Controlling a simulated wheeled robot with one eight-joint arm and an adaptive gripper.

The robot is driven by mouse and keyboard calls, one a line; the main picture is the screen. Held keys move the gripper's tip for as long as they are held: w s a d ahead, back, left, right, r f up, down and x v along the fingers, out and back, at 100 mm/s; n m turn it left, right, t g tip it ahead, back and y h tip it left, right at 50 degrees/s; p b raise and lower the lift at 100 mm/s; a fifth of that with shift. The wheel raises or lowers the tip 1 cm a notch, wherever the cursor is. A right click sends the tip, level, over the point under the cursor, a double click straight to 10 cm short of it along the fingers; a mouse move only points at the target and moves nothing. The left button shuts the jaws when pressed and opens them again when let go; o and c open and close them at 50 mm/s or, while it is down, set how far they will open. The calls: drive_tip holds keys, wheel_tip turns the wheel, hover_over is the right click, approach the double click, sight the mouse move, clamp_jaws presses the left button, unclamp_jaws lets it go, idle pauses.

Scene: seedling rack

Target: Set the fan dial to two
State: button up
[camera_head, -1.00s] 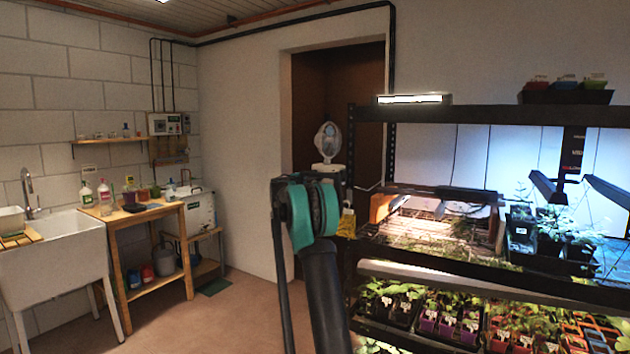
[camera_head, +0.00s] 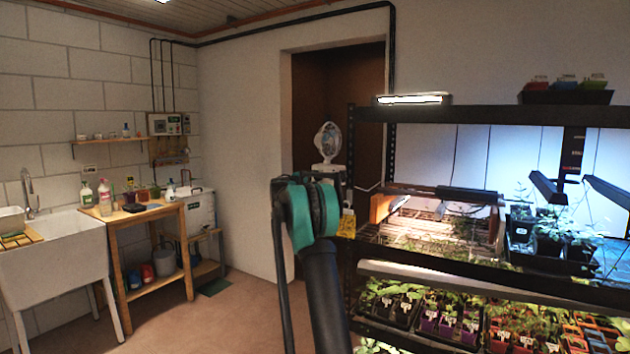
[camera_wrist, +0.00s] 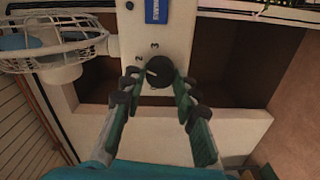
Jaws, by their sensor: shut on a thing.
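The fan dial (camera_wrist: 160,71) is a round black knob on a pale panel in the wrist view. The numbers 2 and 3 are printed above it and to its upper left. A light mark on the knob faces left, near the 2; its exact setting is hard to tell. My gripper (camera_wrist: 160,82) is shut on the dial, with one dark-tipped green finger on each side. The white fan (camera_head: 328,142) stands in the doorway in the head view. Its wire cage (camera_wrist: 55,42) is at the upper left in the wrist view. My arm hides the dial in the head view.
A black plant rack (camera_head: 440,268) with lit trays stands close on the right. A sink (camera_head: 65,250) and a wooden table (camera_head: 150,212) are along the left wall. The floor (camera_head: 215,320) between them and my arm is clear.

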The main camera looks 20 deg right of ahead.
drive_tip(key=o, duration=1.1)
drive_tip(key=shift+o, duration=0.2)
drive_tip(key=shift+a, duration=0.1)
drive_tip(key=v, duration=1.2)
